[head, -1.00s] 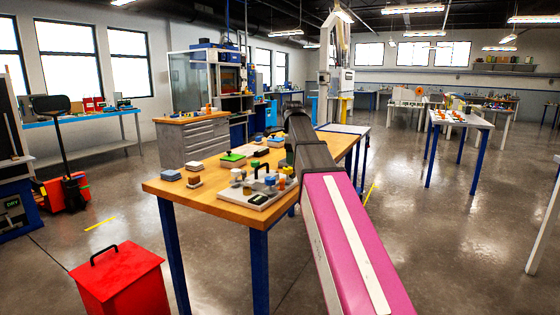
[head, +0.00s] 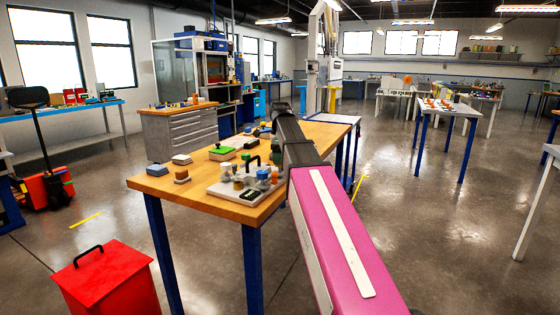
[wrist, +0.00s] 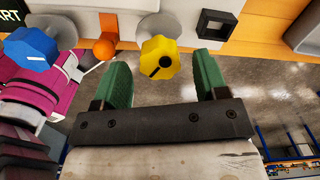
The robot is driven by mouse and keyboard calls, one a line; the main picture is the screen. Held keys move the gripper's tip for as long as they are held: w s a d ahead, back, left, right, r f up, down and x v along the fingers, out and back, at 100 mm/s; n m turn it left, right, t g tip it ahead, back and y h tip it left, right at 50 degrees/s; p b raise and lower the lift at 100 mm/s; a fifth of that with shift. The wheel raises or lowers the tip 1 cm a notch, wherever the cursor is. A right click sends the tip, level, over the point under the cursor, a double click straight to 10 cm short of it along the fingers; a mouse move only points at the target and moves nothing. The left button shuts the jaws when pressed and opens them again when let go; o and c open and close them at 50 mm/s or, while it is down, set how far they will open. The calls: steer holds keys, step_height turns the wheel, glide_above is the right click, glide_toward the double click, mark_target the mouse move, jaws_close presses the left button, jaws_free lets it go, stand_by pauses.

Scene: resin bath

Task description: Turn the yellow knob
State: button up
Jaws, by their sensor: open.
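The yellow knob (wrist: 159,57) has a lobed rim and a black mark on its face. It sits on a pale round base on a light panel in the wrist view. My gripper (wrist: 161,72) is open, with one green finger on each side of the knob and visible gaps between. I cannot tell whether the fingertips reach the knob's depth. In the head view the board (head: 228,192) with several fittings lies on the wooden table, but I cannot make out the yellow knob there. My gripper is hidden behind my arm in that view.
In the head view, a red bin (head: 108,283) stands on the floor before the wooden table (head: 160,185).

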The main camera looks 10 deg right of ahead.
steer(key=shift+f, duration=0.65)
steer(key=c, duration=0.9)
steer(key=shift+c, duration=0.2)
